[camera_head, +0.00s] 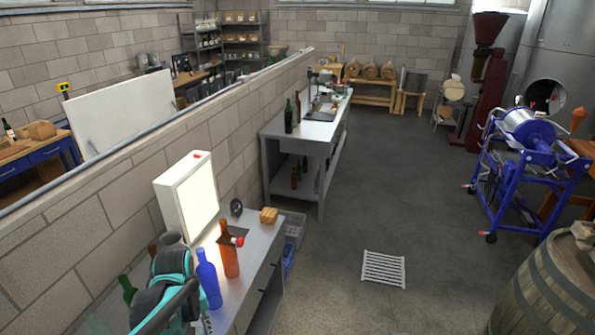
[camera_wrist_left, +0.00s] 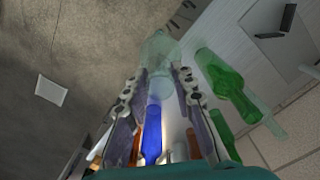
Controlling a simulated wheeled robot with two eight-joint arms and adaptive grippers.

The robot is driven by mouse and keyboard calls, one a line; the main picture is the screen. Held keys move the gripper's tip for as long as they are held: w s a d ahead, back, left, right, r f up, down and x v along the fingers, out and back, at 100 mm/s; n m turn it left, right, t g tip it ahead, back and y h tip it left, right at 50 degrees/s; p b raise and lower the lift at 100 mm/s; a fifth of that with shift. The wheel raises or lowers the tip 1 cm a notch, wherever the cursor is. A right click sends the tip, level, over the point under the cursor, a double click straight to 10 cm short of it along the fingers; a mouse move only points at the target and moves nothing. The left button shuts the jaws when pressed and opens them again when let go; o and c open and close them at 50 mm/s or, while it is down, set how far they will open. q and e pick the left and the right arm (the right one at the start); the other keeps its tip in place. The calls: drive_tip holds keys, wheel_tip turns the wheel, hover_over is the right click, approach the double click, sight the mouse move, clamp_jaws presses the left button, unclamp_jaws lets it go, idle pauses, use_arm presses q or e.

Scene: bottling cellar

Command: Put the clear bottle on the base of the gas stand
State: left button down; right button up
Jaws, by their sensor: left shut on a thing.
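The clear bottle (camera_wrist_left: 161,50) is pale green and see-through. In the left wrist view it lies between the fingers of my left gripper (camera_wrist_left: 158,82), which is shut on it. In the head view my teal left arm covers the gripper, and I cannot make out the held bottle there. I cannot pick out the gas stand or its base with certainty. A dark flat piece with a red and white part (camera_head: 237,240) shows by the orange bottle's neck; I cannot tell what it belongs to. My right gripper is in neither view.
On the near bench (camera_head: 262,236) stand a blue bottle (camera_head: 208,283), an orange bottle (camera_head: 229,262), a lit white panel (camera_head: 190,195) and a wooden block (camera_head: 268,215). Green bottles (camera_wrist_left: 226,84) are beside my gripper in the wrist view. A block wall runs along the bench's left.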

use_arm(q)
drive_tip(key=w+d+f+m, duration=0.4)
drive_tip(key=d+f+m, duration=0.2)
drive_tip(key=f, duration=0.1)
wheel_tip(320, 180, down, 17)
drive_tip(key=b, duration=1.6)
drive_tip(key=shift+d+r+m, duration=0.2)
drive_tip(key=shift+d+m, duration=0.1)
drive_tip(key=shift+d, duration=0.05)
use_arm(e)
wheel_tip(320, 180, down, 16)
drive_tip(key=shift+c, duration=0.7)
